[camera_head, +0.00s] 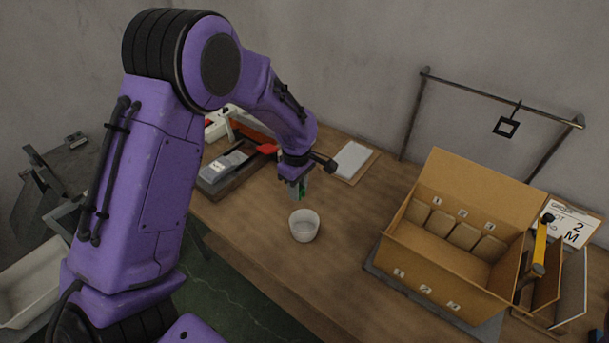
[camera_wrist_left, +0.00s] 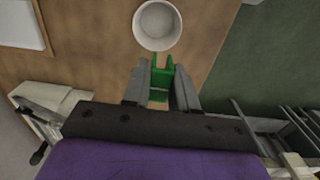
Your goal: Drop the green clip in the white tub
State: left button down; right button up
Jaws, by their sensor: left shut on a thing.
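My left gripper (camera_head: 298,188) is shut on the green clip (camera_head: 300,193) and holds it above the table, just behind the white tub in the head view. The white tub (camera_head: 304,226) is a small round cup standing upright near the table's front edge. In the left wrist view the clip (camera_wrist_left: 162,75) sits between the two grey fingers (camera_wrist_left: 161,88), with its prongs pointing toward the tub (camera_wrist_left: 157,27). The tub's visible inside looks empty. The clip is not over the tub's opening in either view. My right gripper is not in view.
A cardboard box (camera_head: 437,262) with numbered compartments stands on the right of the wooden table (camera_head: 345,262). A white pad (camera_head: 352,160) lies behind the gripper. A grey tray (camera_head: 226,170) with a red-handled tool is left of it. A metal rail frame (camera_head: 492,97) stands at the back.

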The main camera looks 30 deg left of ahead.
pick_arm(q)
notch_tip(320, 180, down, 4)
jog(key=shift+r, duration=0.1)
jog(key=c, duration=0.9)
grip_release()
jog(key=shift+s+r, duration=0.1)
jog(key=shift+s, duration=0.1)
jog(key=shift+c, duration=0.2)
jog(key=shift+o, duration=0.7)
jog(key=shift+s+r, duration=0.1)
jog(key=shift+s, duration=0.05)
notch_tip(320, 180, up, 10)
jog(key=shift+d+f+b, duration=0.1)
jog(key=shift+f+b, duration=0.05)
jog(key=shift+b, duration=1)
jog(key=shift+r, duration=0.35)
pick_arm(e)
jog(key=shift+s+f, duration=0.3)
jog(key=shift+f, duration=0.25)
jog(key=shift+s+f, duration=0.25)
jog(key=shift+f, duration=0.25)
